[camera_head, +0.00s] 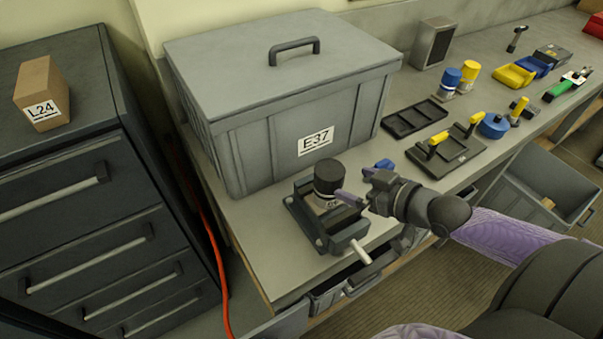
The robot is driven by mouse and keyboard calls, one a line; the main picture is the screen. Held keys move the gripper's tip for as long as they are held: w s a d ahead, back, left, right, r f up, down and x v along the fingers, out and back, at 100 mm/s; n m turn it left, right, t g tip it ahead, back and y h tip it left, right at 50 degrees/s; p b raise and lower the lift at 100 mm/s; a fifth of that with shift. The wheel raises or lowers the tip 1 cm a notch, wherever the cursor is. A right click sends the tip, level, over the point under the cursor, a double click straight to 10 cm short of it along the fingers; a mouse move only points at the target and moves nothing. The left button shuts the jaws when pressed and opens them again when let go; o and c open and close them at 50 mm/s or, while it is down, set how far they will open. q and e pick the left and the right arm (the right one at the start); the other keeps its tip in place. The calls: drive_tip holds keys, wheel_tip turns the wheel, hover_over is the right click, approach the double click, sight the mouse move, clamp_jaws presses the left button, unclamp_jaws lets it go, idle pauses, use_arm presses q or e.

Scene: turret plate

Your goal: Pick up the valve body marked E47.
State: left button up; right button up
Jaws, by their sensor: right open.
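A cylindrical part with a black cap (328,175) and a pale label stands upright in a dark vise (309,228) at the front of the bench. Its label is small and partly covered by my gripper, so I cannot read it. My right gripper (358,184) is open just right of this part, with one finger close to its side; I cannot tell whether they touch. A blue-capped part (452,77) and a yellow-capped part (470,70) stand farther back, their marks too small to read. My left gripper is not in view.
A large grey lidded box (240,150) marked E37 stands close behind the vise. A black tray (414,118) and a dark fixture with yellow handles (470,155) lie to the right. A box marked L24 (40,85) sits on the left cabinet.

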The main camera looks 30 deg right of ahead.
sight(328, 177)
drive_tip(key=x, duration=0.1)
drive_tip(key=b+x, duration=0.1)
drive_tip(key=shift+w+a+f, duration=0.1)
drive_tip(key=shift+w+f, duration=0.15)
drive_tip(key=shift+f, duration=0.15)
drive_tip(key=b+x, duration=0.1)
drive_tip(key=x, duration=0.1)
drive_tip(key=b+x, duration=0.1)
drive_tip(key=x, duration=0.2)
drive_tip(key=shift+f, duration=0.4)
drive_tip(key=shift+w, duration=0.2)
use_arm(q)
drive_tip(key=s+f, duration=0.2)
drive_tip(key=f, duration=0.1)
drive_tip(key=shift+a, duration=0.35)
use_arm(e)
drive_tip(key=shift+c, duration=0.3)
drive_tip(key=c, duration=1.2)
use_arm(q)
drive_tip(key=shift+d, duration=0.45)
use_arm(e)
clamp_jaws()
